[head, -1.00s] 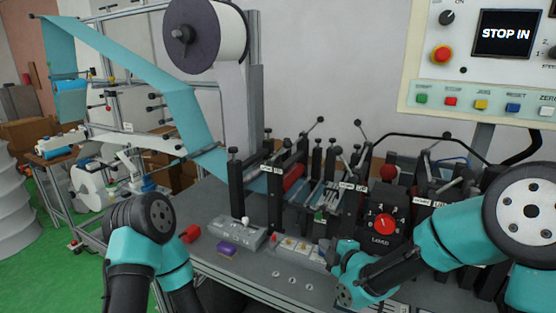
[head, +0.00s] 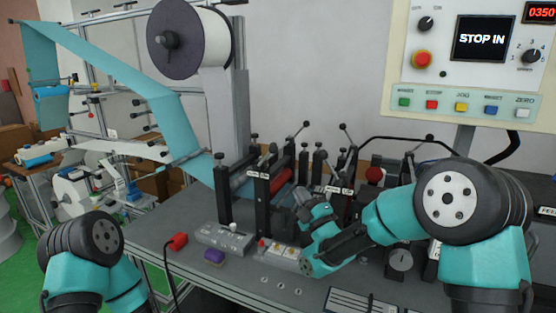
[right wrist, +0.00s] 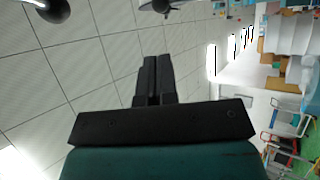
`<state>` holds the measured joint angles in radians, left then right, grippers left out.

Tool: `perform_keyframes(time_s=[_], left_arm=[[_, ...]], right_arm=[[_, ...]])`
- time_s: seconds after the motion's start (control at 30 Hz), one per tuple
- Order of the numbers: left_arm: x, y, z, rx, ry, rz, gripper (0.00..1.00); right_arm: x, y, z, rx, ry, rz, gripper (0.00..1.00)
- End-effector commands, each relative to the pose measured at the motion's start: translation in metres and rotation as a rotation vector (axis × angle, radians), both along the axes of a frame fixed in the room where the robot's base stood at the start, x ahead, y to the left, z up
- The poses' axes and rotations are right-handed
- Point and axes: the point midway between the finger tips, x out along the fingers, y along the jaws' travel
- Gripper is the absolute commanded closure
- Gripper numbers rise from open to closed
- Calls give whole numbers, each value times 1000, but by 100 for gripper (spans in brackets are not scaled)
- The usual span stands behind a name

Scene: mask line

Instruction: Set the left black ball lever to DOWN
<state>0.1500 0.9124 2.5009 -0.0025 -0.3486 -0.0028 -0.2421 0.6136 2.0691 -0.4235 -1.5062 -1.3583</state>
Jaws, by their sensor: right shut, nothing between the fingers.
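In the head view, a thin lever with a black ball (head: 306,125) rises above the left part of the machine and leans up to the right. A second black ball lever (head: 342,126) stands right of it, with its ball also up. My right gripper (head: 299,197) is in front of the machine, below both balls. In the right wrist view, its fingers (right wrist: 153,72) are shut and empty, and a black ball (right wrist: 52,10) shows at the top left, apart from them. My left gripper is out of view.
A control panel (head: 470,103) reads STOP IN at the upper right. Black posts (head: 262,205) and a red roller (head: 281,188) crowd the machine around my right gripper.

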Motion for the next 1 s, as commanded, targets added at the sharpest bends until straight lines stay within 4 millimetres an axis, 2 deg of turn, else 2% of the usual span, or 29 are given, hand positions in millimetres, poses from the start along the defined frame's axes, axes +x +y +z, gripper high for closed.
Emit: perform_keyframes(time_s=[0.27,0.8,1.0], left_arm=[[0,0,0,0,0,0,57],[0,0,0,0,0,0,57],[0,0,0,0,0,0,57]], right_arm=[[22,15,17,0,-2,2,100],[86,54,63,0,-1,1,100],[97,61,71,1,0,1,100]])
